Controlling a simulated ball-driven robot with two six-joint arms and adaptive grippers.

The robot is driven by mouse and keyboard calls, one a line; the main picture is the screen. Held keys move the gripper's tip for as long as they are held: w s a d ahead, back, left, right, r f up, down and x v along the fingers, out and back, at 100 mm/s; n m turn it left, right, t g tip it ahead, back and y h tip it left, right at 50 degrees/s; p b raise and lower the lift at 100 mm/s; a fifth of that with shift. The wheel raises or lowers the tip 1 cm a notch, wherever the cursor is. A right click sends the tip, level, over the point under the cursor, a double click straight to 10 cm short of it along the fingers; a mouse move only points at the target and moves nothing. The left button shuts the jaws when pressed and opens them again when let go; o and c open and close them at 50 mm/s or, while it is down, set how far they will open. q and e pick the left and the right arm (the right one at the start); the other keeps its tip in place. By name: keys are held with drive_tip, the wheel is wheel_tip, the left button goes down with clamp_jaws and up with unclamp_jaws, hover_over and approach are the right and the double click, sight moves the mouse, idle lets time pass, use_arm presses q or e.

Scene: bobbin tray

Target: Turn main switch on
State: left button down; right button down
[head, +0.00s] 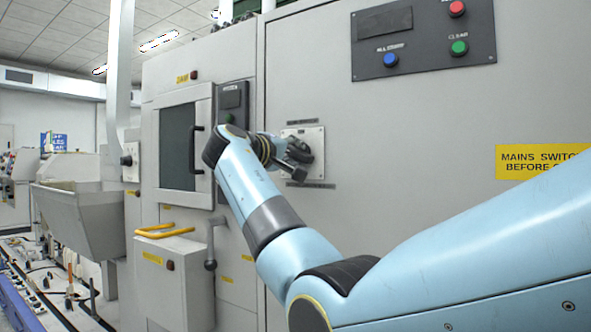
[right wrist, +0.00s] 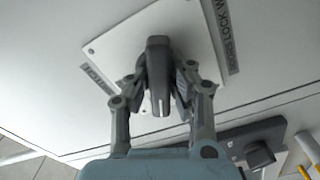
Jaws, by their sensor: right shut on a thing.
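The main switch is a dark grey handle (right wrist: 158,65) on a square light plate (right wrist: 112,42), fixed to the grey cabinet front. In the head view the plate (head: 317,138) is near the middle, and its handle is partly hidden by my gripper. My right gripper (right wrist: 158,88) is shut on the handle, one finger on each side of it, as the right wrist view shows. In the head view my right gripper (head: 280,152) reaches the plate from the left. Dark label strips lie by the plate's edges. My left gripper is in neither view.
A panel with blue, red and green buttons (head: 423,38) is up to the right. A yellow sign (head: 540,160) is at the right. Left of the switch are a door with a dark window (head: 178,147), a handle, and a grey hopper (head: 85,205).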

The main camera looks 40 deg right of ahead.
drive_tip(key=m+b, duration=0.6)
drive_tip(key=shift+f, duration=0.35)
drive_tip(key=m+b, duration=0.3)
drive_tip(key=shift+m, duration=0.4)
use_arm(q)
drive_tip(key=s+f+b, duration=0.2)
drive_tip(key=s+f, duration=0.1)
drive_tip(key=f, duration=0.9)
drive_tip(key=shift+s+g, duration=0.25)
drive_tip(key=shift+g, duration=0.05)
use_arm(e)
drive_tip(key=shift+r+m, duration=0.2)
drive_tip(key=shift+m, duration=1.3)
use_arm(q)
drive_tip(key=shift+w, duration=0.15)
